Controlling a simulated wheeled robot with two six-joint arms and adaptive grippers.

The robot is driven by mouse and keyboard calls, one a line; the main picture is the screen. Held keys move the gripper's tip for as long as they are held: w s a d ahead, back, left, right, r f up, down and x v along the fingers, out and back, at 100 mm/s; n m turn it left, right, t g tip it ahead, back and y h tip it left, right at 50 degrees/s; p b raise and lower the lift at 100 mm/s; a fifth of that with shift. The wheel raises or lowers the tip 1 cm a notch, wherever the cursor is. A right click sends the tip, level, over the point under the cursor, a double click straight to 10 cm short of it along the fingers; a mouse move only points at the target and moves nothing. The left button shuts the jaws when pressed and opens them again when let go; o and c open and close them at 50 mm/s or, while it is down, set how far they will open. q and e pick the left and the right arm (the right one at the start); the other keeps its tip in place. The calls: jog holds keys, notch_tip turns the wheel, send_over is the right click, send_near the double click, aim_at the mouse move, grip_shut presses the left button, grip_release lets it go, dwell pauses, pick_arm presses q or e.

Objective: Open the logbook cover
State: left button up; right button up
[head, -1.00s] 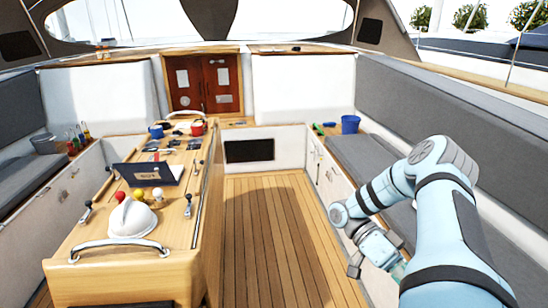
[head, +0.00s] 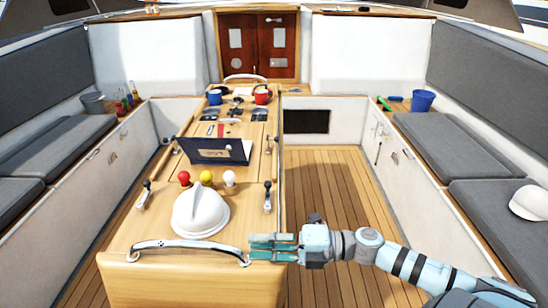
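My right gripper (head: 268,247) is at the near right corner of the table, by the end of the near handrail. Its teal fingers point left and stand apart, with nothing seen between them. It is well short of the logbook, nearer to me and to the right. My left gripper is not in view.
A white dome (head: 200,211) and red, yellow and white balls stand between the near handrail (head: 188,244) and the logbook. Levers (head: 267,196) stand at the table's sides. Mugs (head: 263,97) are behind. The deck (head: 340,200) to the right is clear.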

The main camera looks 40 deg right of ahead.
jog(key=w+d+r+m+t+h, duration=0.3)
jog(key=w+r+m+t+h, duration=0.45)
jog(key=m, duration=0.45)
jog(key=m+g+h+b, duration=0.2)
jog(key=m+h, duration=1)
jog(key=m, duration=0.8)
send_near(229, 149)
jog(key=shift+t, duration=0.25)
jog(key=x, duration=0.4)
jog(key=b+x, duration=0.1)
jog(key=x, duration=0.3)
jog(key=shift+w+f, duration=0.25)
jog(key=shift+s+d+r, duration=0.1)
jog(key=shift+s+d, duration=0.05)
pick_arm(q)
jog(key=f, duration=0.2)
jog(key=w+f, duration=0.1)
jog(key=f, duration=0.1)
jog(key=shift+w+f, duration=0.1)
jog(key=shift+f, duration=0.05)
pick_arm(e)
grip_shut()
